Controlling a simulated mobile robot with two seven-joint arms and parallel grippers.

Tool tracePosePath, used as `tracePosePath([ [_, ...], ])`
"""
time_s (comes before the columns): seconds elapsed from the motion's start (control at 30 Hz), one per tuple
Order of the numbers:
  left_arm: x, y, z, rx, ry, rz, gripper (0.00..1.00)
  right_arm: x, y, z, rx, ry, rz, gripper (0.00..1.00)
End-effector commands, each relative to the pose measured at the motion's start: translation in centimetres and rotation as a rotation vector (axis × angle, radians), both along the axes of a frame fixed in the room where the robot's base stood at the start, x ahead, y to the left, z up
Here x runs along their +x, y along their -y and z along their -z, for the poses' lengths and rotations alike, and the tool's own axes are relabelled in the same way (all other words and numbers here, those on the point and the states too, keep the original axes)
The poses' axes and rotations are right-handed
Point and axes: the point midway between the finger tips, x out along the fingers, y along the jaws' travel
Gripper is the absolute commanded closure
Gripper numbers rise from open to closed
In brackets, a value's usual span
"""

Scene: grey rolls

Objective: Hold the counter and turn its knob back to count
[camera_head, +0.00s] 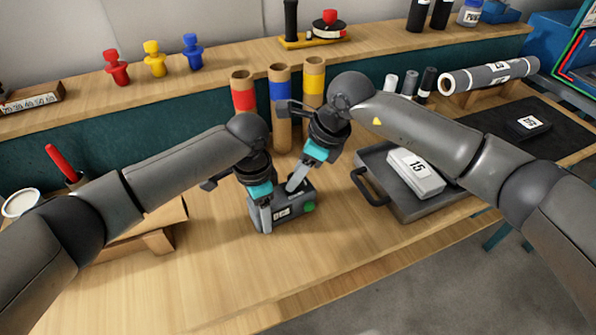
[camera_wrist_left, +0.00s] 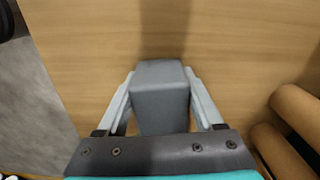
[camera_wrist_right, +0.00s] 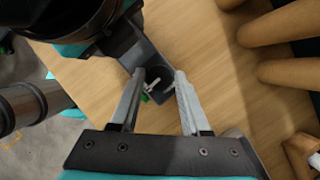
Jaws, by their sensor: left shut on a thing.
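The counter (camera_head: 287,216) is a small dark grey box on the wooden bench, with a white label on its front and a green button at its right end. My left gripper (camera_head: 265,214) is shut on the counter's left part. The left wrist view shows the grey body (camera_wrist_left: 160,95) between both fingers. My right gripper (camera_head: 293,186) points down over the counter's top. In the right wrist view its open fingers (camera_wrist_right: 160,76) stand either side of the dark round knob (camera_wrist_right: 159,73), which has a pale pointer. Contact with the knob cannot be told.
Cardboard tubes with red (camera_head: 244,98), blue (camera_head: 280,95) and yellow (camera_head: 313,80) bands stand behind the counter. A grey tray (camera_head: 402,203) holds a block marked 15 (camera_head: 416,173) at right. The bench front is clear.

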Motion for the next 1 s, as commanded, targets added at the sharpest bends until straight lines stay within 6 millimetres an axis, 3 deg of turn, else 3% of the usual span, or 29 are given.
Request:
tracePosePath([
  [0.03, 0.0, 0.0, 0.0, 0.000, 0.001, -0.001, 1.00, 0.0, 0.0, 0.0, 0.000, 0.001, 0.000, 0.47],
  [0.2, 0.0, 0.0, 0.0, 0.000, 0.001, 0.000, 1.00, 0.0, 0.0, 0.0, 0.000, 0.000, -0.001, 0.28],
  [0.57, 0.0, 0.0, 0.0, 0.000, 0.001, 0.000, 1.00, -0.1, 0.3, -0.8, -0.001, 0.002, -0.001, 0.28],
  [1.0, 0.0, 0.0, 0.0, -0.001, 0.001, 0.000, 1.00, -1.3, 3.4, -8.7, -0.001, 0.005, -0.001, 0.28],
])
